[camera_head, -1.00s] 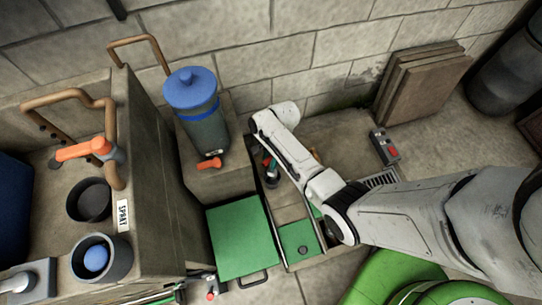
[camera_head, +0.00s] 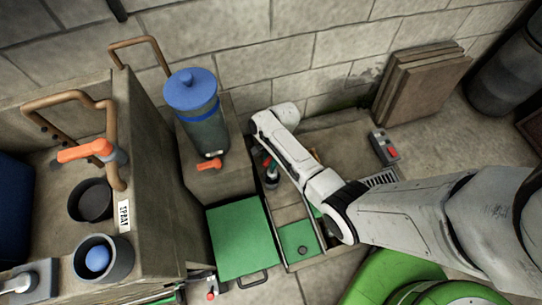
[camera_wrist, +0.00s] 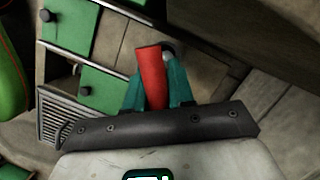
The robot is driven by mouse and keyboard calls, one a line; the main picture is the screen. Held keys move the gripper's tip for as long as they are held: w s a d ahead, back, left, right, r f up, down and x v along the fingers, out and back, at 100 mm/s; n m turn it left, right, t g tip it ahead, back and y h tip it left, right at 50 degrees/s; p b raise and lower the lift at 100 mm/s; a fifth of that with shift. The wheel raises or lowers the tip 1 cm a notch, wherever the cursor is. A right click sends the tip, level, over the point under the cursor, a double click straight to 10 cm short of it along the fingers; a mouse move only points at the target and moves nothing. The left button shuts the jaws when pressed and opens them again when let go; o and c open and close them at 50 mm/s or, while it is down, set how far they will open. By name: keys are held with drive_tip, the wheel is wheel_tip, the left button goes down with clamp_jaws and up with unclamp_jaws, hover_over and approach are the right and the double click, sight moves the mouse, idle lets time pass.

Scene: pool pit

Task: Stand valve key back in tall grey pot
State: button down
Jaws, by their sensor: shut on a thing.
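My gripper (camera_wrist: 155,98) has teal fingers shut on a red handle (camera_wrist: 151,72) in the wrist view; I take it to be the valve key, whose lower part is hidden. In the head view my gripper (camera_head: 270,166) is small, partly behind my arm, beside the bench by the wall. Two round pots stand on the concrete block at left: a dark grey open pot (camera_head: 77,201) and a grey pot (camera_head: 79,262) holding a blue ball (camera_head: 97,258). I cannot tell for sure which pot is the tall grey one.
A blue-lidded canister (camera_head: 205,125) with an orange tap stands on a ledge left of my gripper. Green panels (camera_head: 240,238) lie in front. A copper pipe (camera_head: 108,130) rises from the left block. A grey and red box (camera_head: 384,146) and leaning slabs (camera_head: 425,85) are at right.

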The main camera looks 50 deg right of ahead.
sight(271, 172)
drive_tip(key=shift+f, duration=0.2)
drive_tip(key=shift+f+b, duration=0.55)
drive_tip(key=shift+f, duration=0.15)
drive_tip(key=shift+f+b, duration=0.65)
drive_tip(key=shift+f, duration=0.25)
drive_tip(key=shift+f+b, duration=0.3)
drive_tip(key=shift+f, duration=0.05)
drive_tip(key=shift+f+b, duration=1.6)
drive_tip(key=shift+f, duration=0.45)
idle(0.7)
drive_tip(key=c, duration=0.9)
unclamp_jaws()
wheel_tip(271, 172, up, 8)
drive_tip(key=p, duration=0.8)
